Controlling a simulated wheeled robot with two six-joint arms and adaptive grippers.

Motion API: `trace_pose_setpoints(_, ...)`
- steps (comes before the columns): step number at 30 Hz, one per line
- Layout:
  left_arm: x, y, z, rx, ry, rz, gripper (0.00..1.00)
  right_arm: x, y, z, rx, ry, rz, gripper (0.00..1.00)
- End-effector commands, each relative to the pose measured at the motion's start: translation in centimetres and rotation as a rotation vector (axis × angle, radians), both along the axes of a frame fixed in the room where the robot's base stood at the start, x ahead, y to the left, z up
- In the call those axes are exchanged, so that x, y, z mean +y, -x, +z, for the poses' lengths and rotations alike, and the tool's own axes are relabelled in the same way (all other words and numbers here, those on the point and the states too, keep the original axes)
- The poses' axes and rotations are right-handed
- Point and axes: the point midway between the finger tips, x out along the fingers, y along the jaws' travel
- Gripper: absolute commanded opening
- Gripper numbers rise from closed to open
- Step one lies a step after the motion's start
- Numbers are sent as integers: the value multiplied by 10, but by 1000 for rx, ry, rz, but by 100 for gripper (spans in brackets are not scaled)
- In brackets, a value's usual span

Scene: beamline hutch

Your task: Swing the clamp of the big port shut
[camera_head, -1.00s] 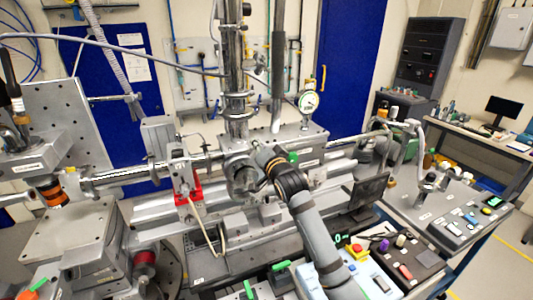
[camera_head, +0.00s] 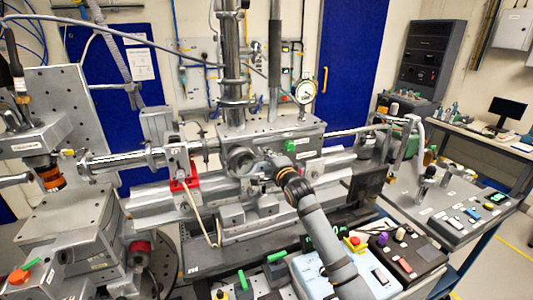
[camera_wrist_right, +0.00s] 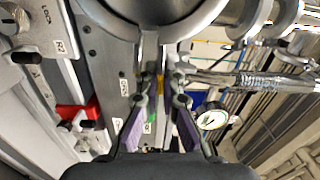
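The big port (camera_head: 240,160) is a round grey metal flange on the side of the chamber, below the tall vertical tube. In the right wrist view, the port's curved rim (camera_wrist_right: 165,28) fills the top. A narrow grey clamp tab (camera_wrist_right: 149,50) hangs down from the rim. My right gripper (camera_head: 270,157) is just right of the port in the head view. In the wrist view its two fingers (camera_wrist_right: 163,82) with purple pads are spread, with their tips just below the tab. I cannot tell whether they touch it. My left gripper is not in view.
A red bracket (camera_head: 185,184) stands left of the port on the beam pipe. A dial gauge (camera_head: 305,92) is at the upper right. Control boxes with an emergency button (camera_head: 354,242) lie in front.

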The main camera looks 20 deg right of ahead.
Motion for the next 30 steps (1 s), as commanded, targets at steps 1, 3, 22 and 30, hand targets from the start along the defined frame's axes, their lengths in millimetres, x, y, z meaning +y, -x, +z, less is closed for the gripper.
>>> trace_pose_setpoints(1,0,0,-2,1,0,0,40,0,0,-3,-1,-13,0,0)
trace_pose_setpoints(3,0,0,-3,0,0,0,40,0,0,-6,-2,-31,0,0)
trace_pose_setpoints(22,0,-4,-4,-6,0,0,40,0,0,-11,1,-62,0,12)
trace_pose_setpoints(30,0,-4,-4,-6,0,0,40,0,0,-10,-1,-60,0,29)
